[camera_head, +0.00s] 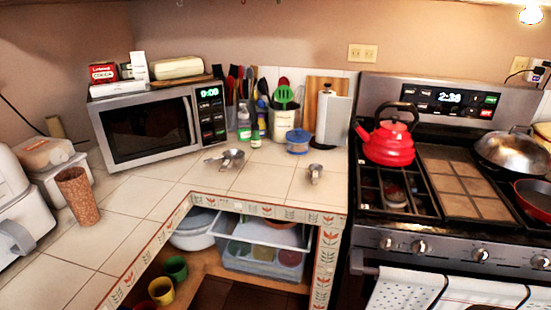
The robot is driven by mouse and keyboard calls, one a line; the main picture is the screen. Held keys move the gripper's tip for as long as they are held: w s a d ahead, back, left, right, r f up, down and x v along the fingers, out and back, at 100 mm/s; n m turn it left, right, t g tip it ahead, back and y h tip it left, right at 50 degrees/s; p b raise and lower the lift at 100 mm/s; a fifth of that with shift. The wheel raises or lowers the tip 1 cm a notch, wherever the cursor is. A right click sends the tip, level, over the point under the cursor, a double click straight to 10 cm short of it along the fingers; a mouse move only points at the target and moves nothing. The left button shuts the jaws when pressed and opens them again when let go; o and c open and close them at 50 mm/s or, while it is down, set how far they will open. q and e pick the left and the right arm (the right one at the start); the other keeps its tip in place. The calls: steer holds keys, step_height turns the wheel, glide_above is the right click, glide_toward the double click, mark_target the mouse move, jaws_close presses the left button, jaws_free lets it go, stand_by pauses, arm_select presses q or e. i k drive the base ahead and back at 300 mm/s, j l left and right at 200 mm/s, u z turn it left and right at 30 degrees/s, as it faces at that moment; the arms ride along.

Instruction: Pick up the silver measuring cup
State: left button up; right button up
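Two small silver metal items lie on the tiled counter (265,180), to the right of and in front of the microwave. The left one looks like a silver measuring cup (232,157) with a handle pointing left; it may be several cups nested together. The right one is a smaller silver cup-like item (314,171) nearer the stove, with its handle towards the front. I cannot tell for sure which is the task's cup. Neither gripper is in view, and nothing touches either item.
A microwave (150,127) stands behind on the left. Utensils, a blue-lidded container (297,141) and a paper towel roll (332,119) line the back. A red kettle (389,142) sits on the stove at right. The counter's front tiles are clear; open shelves lie below its edge.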

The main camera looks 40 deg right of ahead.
mark_target(315, 177)
steer(key=i+j+z, duration=0.1)
steer(key=z, duration=1.1)
steer(key=j, duration=0.65)
steer(key=i, duration=0.05)
